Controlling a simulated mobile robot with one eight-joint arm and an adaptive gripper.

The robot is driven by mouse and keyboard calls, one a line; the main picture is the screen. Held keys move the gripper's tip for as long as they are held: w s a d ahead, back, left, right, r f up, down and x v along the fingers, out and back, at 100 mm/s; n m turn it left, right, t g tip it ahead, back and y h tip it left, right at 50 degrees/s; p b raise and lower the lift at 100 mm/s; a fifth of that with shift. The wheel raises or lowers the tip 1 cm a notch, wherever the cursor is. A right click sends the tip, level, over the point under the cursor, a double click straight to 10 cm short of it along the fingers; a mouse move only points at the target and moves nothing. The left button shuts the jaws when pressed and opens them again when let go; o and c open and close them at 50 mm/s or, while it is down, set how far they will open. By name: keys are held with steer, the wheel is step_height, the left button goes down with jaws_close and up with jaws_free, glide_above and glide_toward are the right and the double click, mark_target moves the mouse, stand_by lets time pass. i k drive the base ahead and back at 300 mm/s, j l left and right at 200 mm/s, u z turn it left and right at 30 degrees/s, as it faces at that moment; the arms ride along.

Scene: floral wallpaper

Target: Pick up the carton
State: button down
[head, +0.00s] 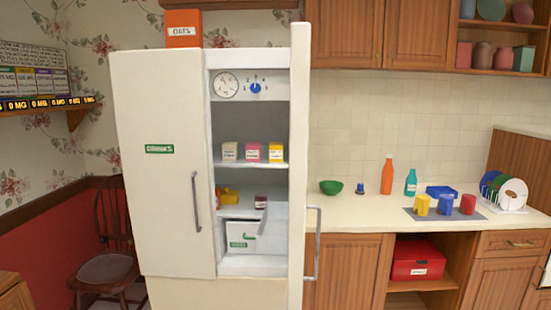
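Three small carton-like boxes stand upright in a row on the upper shelf of the open fridge: a cream one (228,151) at left, a pink one (252,152) in the middle and a yellow one (275,152) at right. Their labels are too small to read. An orange box marked OATS (183,31) stands on top of the fridge. I cannot tell which of these is the carton meant. My gripper is not in view.
The fridge's left door (160,200) is shut; its right compartment is open, with the door (299,120) swung outward. Lower shelves hold a yellow item (229,196) and a white bin (240,236). The counter (360,207) at right holds bottles, mugs and a dish rack.

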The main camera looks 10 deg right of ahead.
mark_target(253, 149)
steer(key=i+j, duration=2)
steer(key=i+l+z, duration=0.05)
steer(key=i+l, duration=0.05)
